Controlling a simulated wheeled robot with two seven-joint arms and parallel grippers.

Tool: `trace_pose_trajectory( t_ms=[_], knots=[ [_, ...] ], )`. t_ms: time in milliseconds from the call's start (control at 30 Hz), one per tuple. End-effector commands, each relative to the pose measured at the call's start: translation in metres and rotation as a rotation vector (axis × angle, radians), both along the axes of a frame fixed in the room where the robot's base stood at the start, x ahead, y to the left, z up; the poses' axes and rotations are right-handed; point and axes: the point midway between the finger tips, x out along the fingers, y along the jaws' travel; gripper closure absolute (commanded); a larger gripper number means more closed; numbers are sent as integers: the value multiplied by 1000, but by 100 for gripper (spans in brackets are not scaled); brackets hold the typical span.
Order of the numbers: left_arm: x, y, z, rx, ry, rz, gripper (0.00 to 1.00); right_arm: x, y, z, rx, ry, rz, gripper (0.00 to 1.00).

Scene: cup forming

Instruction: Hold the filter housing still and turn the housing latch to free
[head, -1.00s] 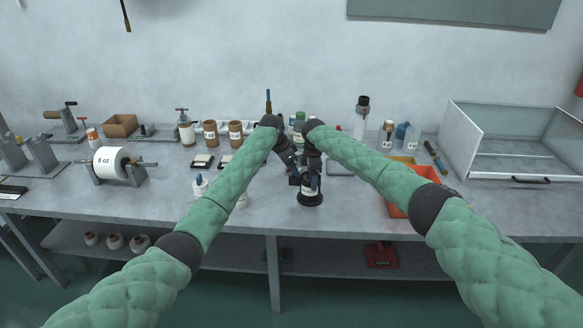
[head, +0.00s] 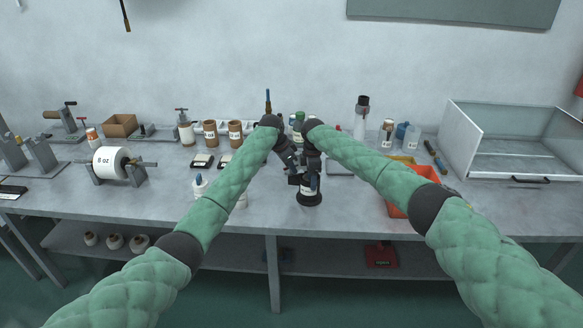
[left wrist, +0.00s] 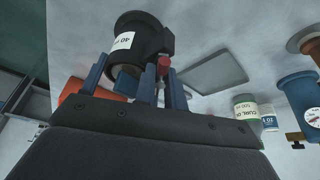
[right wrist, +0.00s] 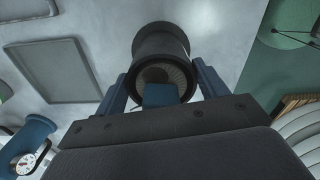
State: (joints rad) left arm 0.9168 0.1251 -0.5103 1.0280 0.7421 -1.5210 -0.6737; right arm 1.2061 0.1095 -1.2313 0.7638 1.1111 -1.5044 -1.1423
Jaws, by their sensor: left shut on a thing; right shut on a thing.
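The filter housing (head: 309,197) is a dark cylinder with a white label, upright on the bench in the head view. It also shows in the left wrist view (left wrist: 140,30) and in the right wrist view (right wrist: 160,42). My right gripper (right wrist: 161,85) is shut around the housing, a finger on each side. The housing latch (left wrist: 163,62) shows as a red-tipped piece on the housing's side in the left wrist view. My left gripper (left wrist: 163,80) is shut on it, its blue fingers close on either side. The grippers partly hide the housing in the head view.
An orange bin (head: 398,208) stands to the right, with a clear-sided box (head: 515,140) beyond it. Bottles and brown jars (head: 235,133) line the back. A white roll (head: 111,162) sits on a stand at the left. The bench front near the housing is clear.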

Motion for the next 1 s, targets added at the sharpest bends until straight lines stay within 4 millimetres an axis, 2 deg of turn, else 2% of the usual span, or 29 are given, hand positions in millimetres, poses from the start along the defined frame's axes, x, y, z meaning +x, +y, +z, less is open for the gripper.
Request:
trace_pose_trajectory(
  t_ms=[667,700,833,1000],
  knots=[
    [2,5,0,3,-2,6,100,0,-4,-1,-3,2,-2,65],
    [2,5,0,3,-2,6,85,0,-4,-1,-3,2,-2,65],
    [1,4,0,3,-1,4,61,0,-3,-1,-3,1,-2,65],
    [1,2,0,1,0,3,61,0,-2,-1,-2,2,-1,65]
  ],
)
